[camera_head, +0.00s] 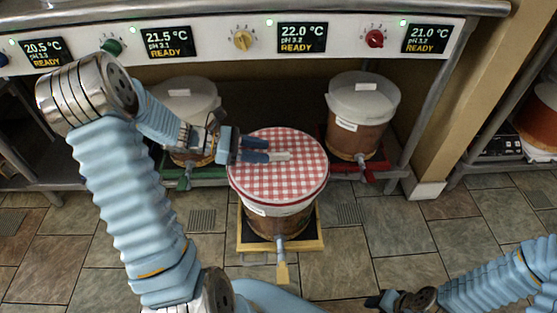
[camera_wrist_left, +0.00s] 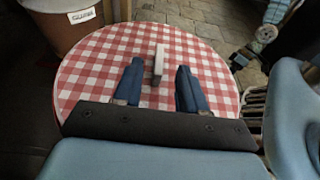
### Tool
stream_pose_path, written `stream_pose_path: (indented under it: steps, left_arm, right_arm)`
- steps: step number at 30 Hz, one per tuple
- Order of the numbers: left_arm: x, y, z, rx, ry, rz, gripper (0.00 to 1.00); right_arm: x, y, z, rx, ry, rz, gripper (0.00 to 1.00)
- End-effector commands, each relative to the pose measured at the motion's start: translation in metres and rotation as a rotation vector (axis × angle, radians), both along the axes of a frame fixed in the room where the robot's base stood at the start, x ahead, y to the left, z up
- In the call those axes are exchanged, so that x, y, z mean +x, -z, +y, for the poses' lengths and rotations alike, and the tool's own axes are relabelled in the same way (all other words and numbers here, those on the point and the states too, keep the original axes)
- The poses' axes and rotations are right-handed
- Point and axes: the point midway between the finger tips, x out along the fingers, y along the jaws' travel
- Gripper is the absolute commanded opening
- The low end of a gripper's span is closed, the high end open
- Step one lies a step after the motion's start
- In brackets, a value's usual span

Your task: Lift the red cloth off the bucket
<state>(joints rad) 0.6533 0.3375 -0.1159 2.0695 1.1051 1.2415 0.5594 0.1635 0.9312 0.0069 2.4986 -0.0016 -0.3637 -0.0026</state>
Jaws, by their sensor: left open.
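The red-and-white checked cloth (camera_head: 300,180) lies over the top of the front bucket (camera_head: 272,222), and a pale bar-shaped handle (camera_head: 282,156) stands out on it. My left gripper (camera_head: 268,150) is over the cloth, open, with its blue fingers pointing at the handle. In the left wrist view the cloth (camera_wrist_left: 90,75) fills the middle. The handle (camera_wrist_left: 158,60) shows between and just beyond the spread fingertips (camera_wrist_left: 160,68); whether they touch the cloth is unclear. My right gripper (camera_head: 382,300) is low at the bottom right, away from the bucket; its jaws are too small to read.
The bucket stands on a yellow-edged base (camera_head: 308,243) with a tap (camera_head: 281,262) in front. Lidded buckets stand behind left (camera_head: 185,100) and right (camera_head: 362,105), under a shelf with temperature displays (camera_head: 302,37). Tiled floor (camera_head: 400,235) is clear in front.

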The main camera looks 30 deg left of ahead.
Motion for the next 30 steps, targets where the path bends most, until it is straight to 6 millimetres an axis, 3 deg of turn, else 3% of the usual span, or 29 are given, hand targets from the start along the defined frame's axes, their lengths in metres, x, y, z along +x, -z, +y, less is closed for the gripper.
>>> stream_pose_path:
  steps: [6, 13, 14, 22, 30]
  left_arm:
    - [0.015, 0.009, -0.024, -0.002, 0.001, 0.001, 0.41]
    - [0.017, 0.010, -0.026, 0.000, 0.000, 0.001, 0.41]
    - [0.017, 0.010, -0.026, 0.000, 0.000, 0.001, 0.40]
    - [0.017, 0.010, -0.025, 0.000, 0.000, 0.001, 0.00]
    - [0.016, 0.009, -0.025, -0.001, 0.000, -0.001, 0.00]
  right_arm:
    - [0.000, 0.001, 0.000, -0.001, 0.001, 0.000, 0.43]
    - [0.000, 0.001, -0.001, -0.001, 0.001, 0.000, 0.43]
    - [0.000, 0.001, -0.001, -0.001, 0.001, 0.000, 0.43]
    - [0.000, 0.001, -0.001, -0.001, 0.001, 0.000, 0.43]
    - [0.000, 0.001, -0.001, -0.001, 0.001, 0.000, 0.43]
